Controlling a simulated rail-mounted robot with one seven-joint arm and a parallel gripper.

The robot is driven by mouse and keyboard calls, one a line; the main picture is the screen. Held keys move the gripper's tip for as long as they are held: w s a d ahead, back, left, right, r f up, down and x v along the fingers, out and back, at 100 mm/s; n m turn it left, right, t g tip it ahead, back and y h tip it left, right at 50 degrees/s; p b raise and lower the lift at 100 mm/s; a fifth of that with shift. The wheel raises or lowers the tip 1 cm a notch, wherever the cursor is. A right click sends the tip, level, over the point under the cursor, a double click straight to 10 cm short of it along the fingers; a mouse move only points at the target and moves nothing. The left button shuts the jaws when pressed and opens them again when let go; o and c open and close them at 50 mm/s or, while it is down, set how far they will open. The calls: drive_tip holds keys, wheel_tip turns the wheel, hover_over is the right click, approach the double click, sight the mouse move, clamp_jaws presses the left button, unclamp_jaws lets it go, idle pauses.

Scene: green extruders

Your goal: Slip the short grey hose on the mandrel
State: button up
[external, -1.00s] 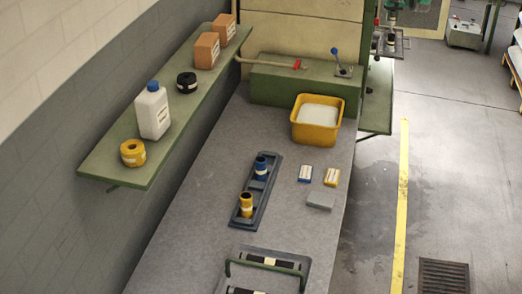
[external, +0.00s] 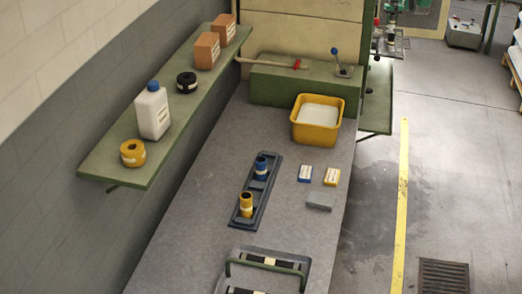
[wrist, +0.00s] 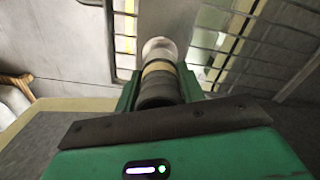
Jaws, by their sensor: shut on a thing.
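In the wrist view my green gripper (wrist: 160,88) is shut on a short dark grey cylinder, the grey hose (wrist: 158,92), which has a tan band around it. The hose points away from the camera between the two fingers. A pale rounded end (wrist: 159,47) shows beyond the band; I cannot tell whether it belongs to the hose or to something behind it. I cannot make out the mandrel for certain in either view. My arm and gripper are outside the external view.
A dark tray (external: 244,222) on the grey bench holds a blue-banded piece (external: 261,167) and a yellow-banded piece (external: 246,204). A yellow bin (external: 317,137), small boxes (external: 331,177) and a grey block (external: 320,201) stand nearby. A green handle (external: 266,264) rises at the front. A loaded shelf (external: 108,166) runs left.

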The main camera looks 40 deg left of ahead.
drive_tip(key=shift+f, duration=0.15)
drive_tip(key=shift+f+b, duration=0.7)
drive_tip(key=shift+f, duration=0.25)
drive_tip(key=o, duration=1.2)
wheel_tip(320, 180, up, 8)
drive_tip(key=shift+f+p, duration=0.1)
drive_tip(key=shift+p, duration=0.45)
